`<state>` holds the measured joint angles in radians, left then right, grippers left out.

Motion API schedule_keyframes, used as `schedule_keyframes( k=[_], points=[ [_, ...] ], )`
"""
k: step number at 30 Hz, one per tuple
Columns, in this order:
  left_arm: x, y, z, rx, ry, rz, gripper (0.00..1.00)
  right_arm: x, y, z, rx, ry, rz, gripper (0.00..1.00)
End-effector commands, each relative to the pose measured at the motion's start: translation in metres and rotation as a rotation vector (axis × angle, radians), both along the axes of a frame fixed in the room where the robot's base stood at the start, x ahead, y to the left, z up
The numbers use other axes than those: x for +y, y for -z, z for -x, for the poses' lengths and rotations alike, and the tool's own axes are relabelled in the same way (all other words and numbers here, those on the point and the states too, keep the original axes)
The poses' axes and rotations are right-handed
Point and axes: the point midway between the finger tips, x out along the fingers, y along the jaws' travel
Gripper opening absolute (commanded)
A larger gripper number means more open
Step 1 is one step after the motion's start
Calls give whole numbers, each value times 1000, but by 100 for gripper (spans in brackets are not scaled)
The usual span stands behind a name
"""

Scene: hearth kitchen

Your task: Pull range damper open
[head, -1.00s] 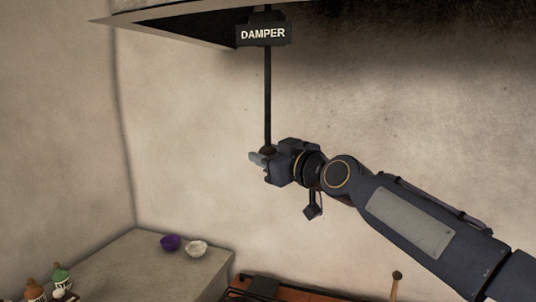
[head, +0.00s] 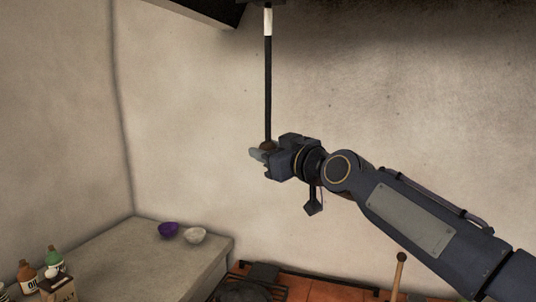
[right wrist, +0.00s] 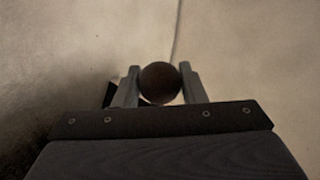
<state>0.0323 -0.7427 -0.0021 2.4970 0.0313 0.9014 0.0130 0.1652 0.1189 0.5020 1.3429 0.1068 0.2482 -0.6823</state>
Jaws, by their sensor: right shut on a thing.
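The damper rod (head: 268,90) is a thin black bar hanging down from the dark hood, with a white band (head: 267,21) near its top. A dark brown round knob (head: 267,146) is at its lower end. My right gripper (head: 258,154) is shut on the knob. In the right wrist view the knob (right wrist: 160,82) sits between the two fingers of the gripper (right wrist: 159,86). The DAMPER label is not in the head view now. My left gripper is not in view.
The hood edge (head: 200,9) is overhead. A stone counter (head: 135,255) at lower left holds a purple bowl (head: 169,230), a white bowl (head: 195,235) and bottles (head: 27,277). The wall behind is bare.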

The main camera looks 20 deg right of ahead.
Motion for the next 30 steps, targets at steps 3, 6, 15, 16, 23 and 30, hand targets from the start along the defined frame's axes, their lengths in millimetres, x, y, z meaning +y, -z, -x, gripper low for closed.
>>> schedule_keyframes(
  k=[3,6,15,16,23,30],
  points=[
    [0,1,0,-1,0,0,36,1,6,-1,12,-4,5,0],
    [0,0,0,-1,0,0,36,1,7,-1,16,-4,6,0],
    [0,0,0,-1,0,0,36,1,6,-1,14,-4,6,57],
    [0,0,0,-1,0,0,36,1,6,-1,13,-3,5,57],
    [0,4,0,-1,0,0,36,-1,6,2,8,-1,4,57],
    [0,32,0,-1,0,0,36,-15,10,35,6,3,6,57]
  ],
)
